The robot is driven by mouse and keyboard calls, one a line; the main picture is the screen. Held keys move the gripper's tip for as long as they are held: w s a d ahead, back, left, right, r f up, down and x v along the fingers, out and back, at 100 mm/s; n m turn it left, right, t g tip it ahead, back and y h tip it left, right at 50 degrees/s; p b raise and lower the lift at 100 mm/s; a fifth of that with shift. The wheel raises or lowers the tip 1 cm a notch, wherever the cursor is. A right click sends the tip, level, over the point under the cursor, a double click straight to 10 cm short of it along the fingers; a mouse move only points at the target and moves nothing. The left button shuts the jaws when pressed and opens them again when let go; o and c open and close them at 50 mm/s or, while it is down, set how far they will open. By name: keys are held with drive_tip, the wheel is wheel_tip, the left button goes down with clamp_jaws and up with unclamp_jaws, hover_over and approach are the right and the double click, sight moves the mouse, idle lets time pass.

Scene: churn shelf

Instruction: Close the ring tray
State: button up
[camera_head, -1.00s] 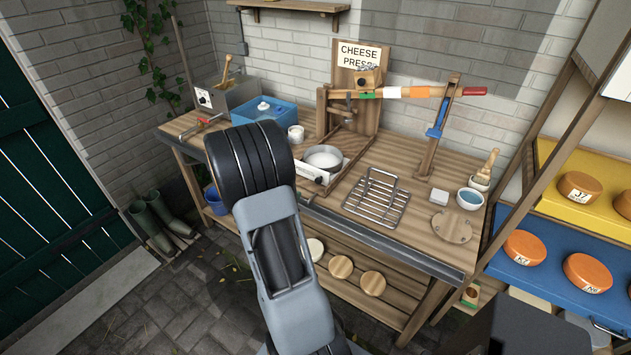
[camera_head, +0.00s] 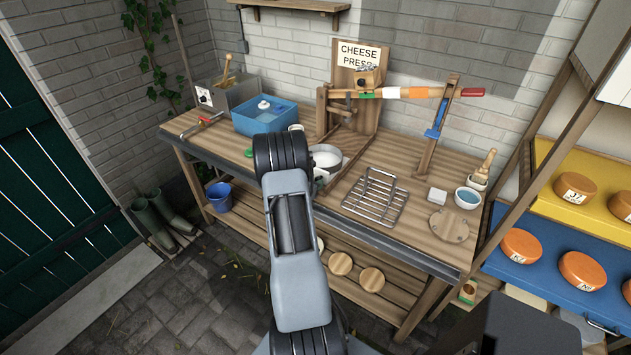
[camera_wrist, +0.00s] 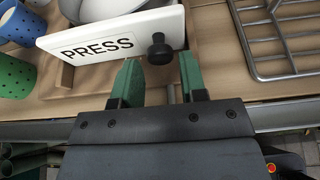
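The ring tray has a white front panel marked PRESS (camera_wrist: 110,40) with a round black knob (camera_wrist: 160,48), both in the wrist view. Behind the panel, part of a pale round ring (camera_wrist: 95,8) shows; it also shows in the head view on the bench, under the cheese press (camera_head: 326,156). In the head view my arm hides most of the panel. My gripper (camera_wrist: 160,62) has two green fingers spread apart, with the knob between and just beyond their tips. The fingers hold nothing. How far the tray stands out is hard to tell.
A metal wire rack (camera_head: 375,197) lies to the right of the tray and shows close by in the wrist view. Perforated blue (camera_wrist: 18,22) and green (camera_wrist: 12,85) cups stand to its left. The press lever (camera_head: 405,93) spans above the bench.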

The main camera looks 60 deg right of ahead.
drive_tip(key=shift+d+f, duration=0.25)
drive_tip(key=shift+d, duration=0.4)
clamp_jaws()
